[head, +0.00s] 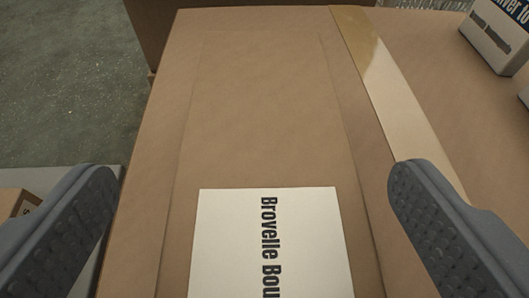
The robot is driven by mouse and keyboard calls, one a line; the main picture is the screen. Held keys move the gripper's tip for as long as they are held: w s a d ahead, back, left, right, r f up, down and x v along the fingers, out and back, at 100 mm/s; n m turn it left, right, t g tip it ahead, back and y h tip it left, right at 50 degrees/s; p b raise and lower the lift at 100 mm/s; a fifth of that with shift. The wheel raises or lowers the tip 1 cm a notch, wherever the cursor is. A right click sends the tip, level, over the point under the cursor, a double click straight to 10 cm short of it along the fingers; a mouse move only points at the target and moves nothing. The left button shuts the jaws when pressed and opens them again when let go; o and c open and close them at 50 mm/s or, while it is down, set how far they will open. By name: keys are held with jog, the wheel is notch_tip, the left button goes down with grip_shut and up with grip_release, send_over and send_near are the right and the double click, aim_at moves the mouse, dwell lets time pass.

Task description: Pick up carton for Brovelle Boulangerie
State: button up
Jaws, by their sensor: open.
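A brown carton (260,110) with a white label (225,245) lies in the middle of the head view. The label reads "Brovelle Bou", sideways, and the rest is cut off by the bottom edge. The carton's near end is out of view. My gripper (255,175) is open, with one dark ridged finger to the left of the carton and one to the right. Both fingers appear apart from it. I cannot tell how far the fingertips are above or beside its sides.
The carton appears to lie on a larger brown box surface (440,60) with a shiny tape strip (385,85). A white printed box (495,40) stands at top right.

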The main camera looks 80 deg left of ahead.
aim_at(267, 127)
jog(key=x, duration=0.1)
jog(key=b+x, duration=0.1)
jog(key=x, duration=0.3)
jog(key=shift+w+a+r, duration=0.15)
jog(key=shift+w+r, duration=0.05)
jog(key=shift+w, duration=0.1)
jog(key=c, duration=1.3)
